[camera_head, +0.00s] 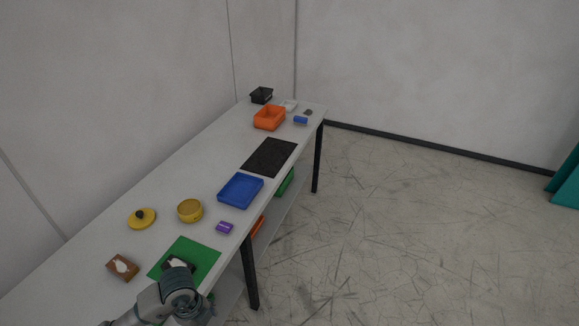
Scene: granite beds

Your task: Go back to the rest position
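One arm of mine reaches in from the bottom left, and I take it for the left one. Its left gripper (178,263) is a small dark shape over the green mat (203,252) near the front of the long table. The wrist hides part of the gripper and the near edge of the mat. Whether the fingers are apart, or hold anything, is too small to tell. My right gripper is not in view.
On the table (160,180) are a brown block (122,267), yellow lid (142,218), yellow pot (190,210), purple item (224,227), blue tray (240,190), black mat (269,157), orange bin (269,117) and black bin (261,95). Floor at right is clear.

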